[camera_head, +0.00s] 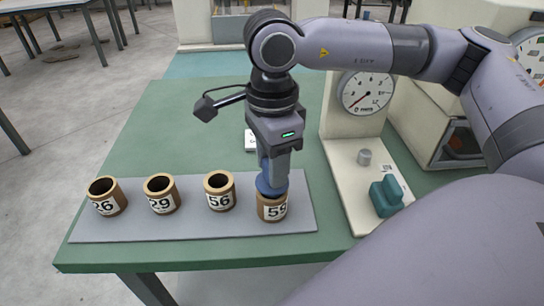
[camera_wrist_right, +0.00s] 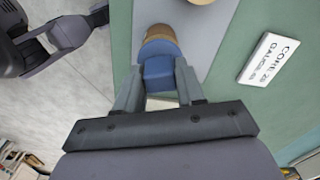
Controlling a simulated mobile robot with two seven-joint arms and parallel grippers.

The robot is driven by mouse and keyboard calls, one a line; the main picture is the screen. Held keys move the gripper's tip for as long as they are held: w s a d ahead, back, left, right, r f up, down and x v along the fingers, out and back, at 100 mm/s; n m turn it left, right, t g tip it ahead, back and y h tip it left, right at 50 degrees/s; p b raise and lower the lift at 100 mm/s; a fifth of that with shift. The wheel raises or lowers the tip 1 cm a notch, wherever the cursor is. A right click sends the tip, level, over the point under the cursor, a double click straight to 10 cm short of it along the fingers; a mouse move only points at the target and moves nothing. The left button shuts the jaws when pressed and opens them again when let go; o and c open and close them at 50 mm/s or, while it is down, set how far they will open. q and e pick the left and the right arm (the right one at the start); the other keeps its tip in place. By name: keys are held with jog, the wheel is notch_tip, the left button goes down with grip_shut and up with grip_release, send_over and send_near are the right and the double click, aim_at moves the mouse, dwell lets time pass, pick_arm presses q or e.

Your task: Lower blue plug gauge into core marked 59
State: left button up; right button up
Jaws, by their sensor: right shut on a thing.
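My right gripper (camera_head: 272,172) points down and is shut on the blue plug gauge (camera_head: 266,187). In the right wrist view the gripper (camera_wrist_right: 158,88) has its fingers on either side of the gauge's blue block (camera_wrist_right: 158,73). The brown cardboard core marked 59 (camera_head: 272,209) stands upright directly below, at the right end of the row. The gauge's round blue part (camera_wrist_right: 160,48) is at the core's mouth and covers most of it. How deep it sits inside is hidden. The core's rim (camera_wrist_right: 158,32) shows beyond it. My left gripper is not in view.
Cores marked 26 (camera_head: 107,199), 29 (camera_head: 161,196) and 56 (camera_head: 219,193) stand open and empty-looking on the grey mat (camera_head: 180,228). A white card (camera_wrist_right: 268,58) lies behind. A dial stand (camera_head: 350,185) with a teal block (camera_head: 386,197) is at right.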

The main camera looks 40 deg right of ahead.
jog(key=shift+f+b, duration=0.35)
jog(key=shift+f, duration=0.4)
jog(key=o, duration=1.2)
jog(key=shift+c, duration=0.2)
notch_tip(320, 180, up, 7)
jog(key=shift+r, duration=0.1)
